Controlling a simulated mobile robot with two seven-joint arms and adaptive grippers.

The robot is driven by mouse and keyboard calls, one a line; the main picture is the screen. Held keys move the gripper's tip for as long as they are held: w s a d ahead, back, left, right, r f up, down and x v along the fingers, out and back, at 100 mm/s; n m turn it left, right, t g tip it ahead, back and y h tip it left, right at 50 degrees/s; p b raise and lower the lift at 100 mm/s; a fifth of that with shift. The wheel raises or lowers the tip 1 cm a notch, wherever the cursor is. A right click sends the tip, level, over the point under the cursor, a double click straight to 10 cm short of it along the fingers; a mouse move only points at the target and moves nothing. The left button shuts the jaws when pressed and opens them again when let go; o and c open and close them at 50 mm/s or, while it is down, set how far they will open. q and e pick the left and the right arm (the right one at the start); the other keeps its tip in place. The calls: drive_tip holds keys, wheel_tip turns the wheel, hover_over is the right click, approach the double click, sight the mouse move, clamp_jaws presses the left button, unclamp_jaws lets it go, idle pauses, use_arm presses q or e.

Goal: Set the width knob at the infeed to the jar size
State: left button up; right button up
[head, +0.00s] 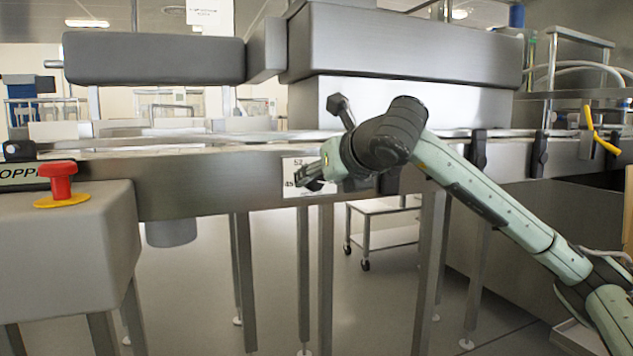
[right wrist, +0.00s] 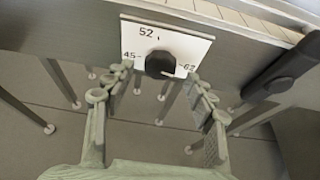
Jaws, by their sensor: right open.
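The width knob (right wrist: 160,64) is a round black knob on a white dial plate (right wrist: 192,44) marked 45, 52 and 62 in the right wrist view. In the head view the dial plate (head: 291,165) is on the front face of the conveyor, with the knob hidden behind my gripper. My right gripper (head: 312,178) is in front of the plate. In the right wrist view its open fingers (right wrist: 162,95) stand either side below the knob, apart from it. My left gripper is not in view.
The steel conveyor (head: 215,182) runs across the head view, with its legs below. A red stop button (head: 62,180) on a grey box stands at the left. A black bracket (right wrist: 285,68) sits right of the dial. A wheeled cart (head: 383,235) stands behind the legs.

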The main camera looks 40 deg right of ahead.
sight(314, 180)
drive_tip(key=shift+x, duration=1.35)
drive_tip(key=c, duration=1.1)
